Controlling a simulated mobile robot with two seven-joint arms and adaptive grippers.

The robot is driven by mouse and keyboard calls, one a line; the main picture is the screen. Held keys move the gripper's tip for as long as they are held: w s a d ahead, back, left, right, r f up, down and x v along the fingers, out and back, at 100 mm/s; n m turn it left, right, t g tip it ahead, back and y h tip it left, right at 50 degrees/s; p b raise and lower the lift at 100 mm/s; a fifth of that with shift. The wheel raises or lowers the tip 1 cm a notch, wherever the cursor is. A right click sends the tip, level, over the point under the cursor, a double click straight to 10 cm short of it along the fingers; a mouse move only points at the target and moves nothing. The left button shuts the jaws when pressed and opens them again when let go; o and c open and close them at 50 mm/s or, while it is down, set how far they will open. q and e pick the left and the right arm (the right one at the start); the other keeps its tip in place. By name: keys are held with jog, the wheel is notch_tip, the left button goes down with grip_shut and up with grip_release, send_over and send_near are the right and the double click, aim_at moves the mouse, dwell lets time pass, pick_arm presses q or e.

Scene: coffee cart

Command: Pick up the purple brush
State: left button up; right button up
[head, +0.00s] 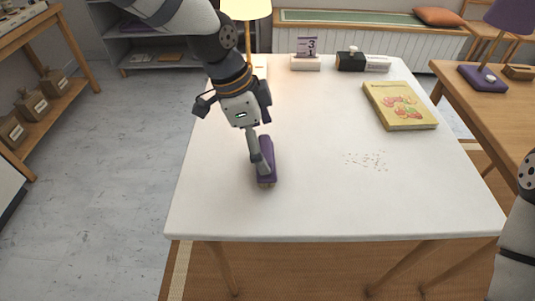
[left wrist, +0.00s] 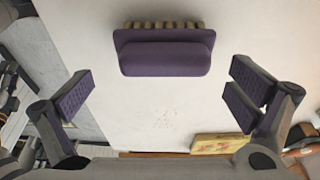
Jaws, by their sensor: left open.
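The purple brush (head: 267,160) lies on the white table, left of the table's middle. In the left wrist view the brush (left wrist: 165,57) shows its purple back, with a row of tan bristles along its far side. My left gripper (head: 257,145) is over the brush in the head view and hides part of it. In the left wrist view the two fingers (left wrist: 161,97) are spread wide, with the brush ahead of the gap and nothing between them. At right, part of my right arm shows, but its gripper is out of view.
The white table (head: 310,200) has clear room at front. Scattered crumbs (head: 367,160) lie right of the brush. A yellow book (head: 400,105) lies farther right. A calendar (head: 306,53), a dark object (head: 351,60) and a lit lamp (head: 246,10) stand at the back.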

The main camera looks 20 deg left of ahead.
aim_at(270, 147)
pick_arm(q)
jog(key=x, duration=0.6)
jog(key=shift+w+a+f, duration=0.1)
jog(key=shift+w+a, duration=0.05)
jog(key=shift+w, duration=0.05)
jog(key=c, duration=0.8)
pick_arm(e)
jog(key=shift+s+f, duration=0.15)
jog(key=shift+f, duration=0.2)
pick_arm(q)
jog(key=shift+c, duration=0.2)
